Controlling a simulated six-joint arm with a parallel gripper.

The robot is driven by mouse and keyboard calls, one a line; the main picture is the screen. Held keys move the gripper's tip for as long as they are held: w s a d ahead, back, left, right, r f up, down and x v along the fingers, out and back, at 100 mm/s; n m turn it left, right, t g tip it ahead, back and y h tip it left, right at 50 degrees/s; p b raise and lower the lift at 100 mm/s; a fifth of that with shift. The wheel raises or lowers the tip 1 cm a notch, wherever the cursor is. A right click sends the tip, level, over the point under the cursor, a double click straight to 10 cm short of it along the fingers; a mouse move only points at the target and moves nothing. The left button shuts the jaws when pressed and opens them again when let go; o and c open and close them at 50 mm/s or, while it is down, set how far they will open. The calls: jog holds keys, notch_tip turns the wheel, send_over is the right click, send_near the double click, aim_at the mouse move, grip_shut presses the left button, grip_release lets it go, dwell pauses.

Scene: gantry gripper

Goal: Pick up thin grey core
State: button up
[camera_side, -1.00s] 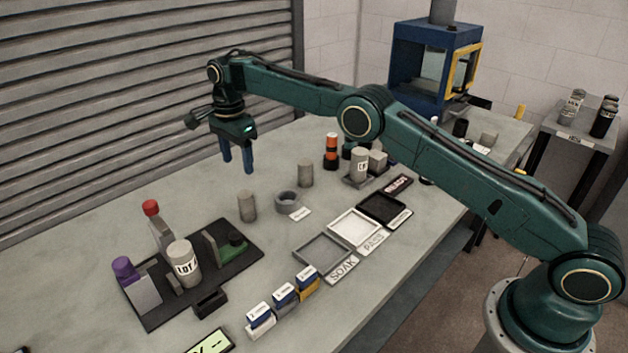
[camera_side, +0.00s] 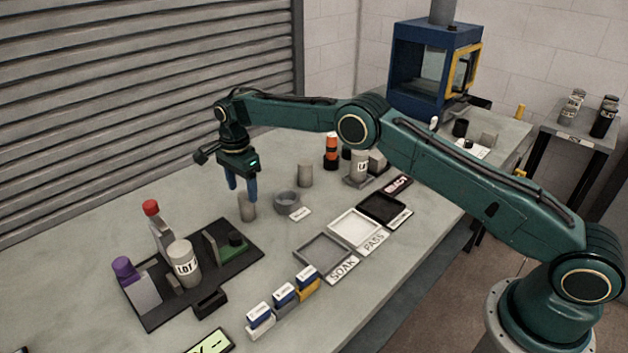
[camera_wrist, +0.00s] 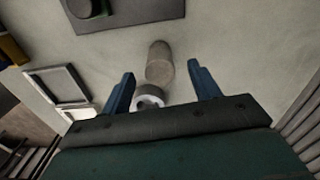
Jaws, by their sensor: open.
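A thin grey core (camera_side: 246,208) stands upright on the bench, partly hidden by my fingers in the side view. In the wrist view the core (camera_wrist: 159,64) shows between and just beyond my two blue fingers, apart from them as far as I can tell. My gripper (camera_side: 243,198) points down at the core and is open and empty; its fingers also show spread in the wrist view (camera_wrist: 162,82). A second grey core (camera_side: 305,174) stands upright farther back on the bench.
A grey ring-shaped holder (camera_side: 287,202) lies close right of the near core. A black fixture plate (camera_side: 158,318) with a LOT cylinder (camera_side: 184,264) is at front left. SOAK (camera_side: 324,254) and PASS (camera_side: 355,227) trays lie to the right. Bench left of the core is clear.

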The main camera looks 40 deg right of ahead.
aim_at(245, 194)
jog(key=shift+f, duration=0.2)
jog(key=shift+d+f, duration=0.2)
jog(key=shift+f, duration=2.3)
jog(key=c, duration=1.2)
jog(key=shift+r, duration=0.1)
jog(key=shift+r, duration=5)
jog(key=shift+d, duration=0.1)
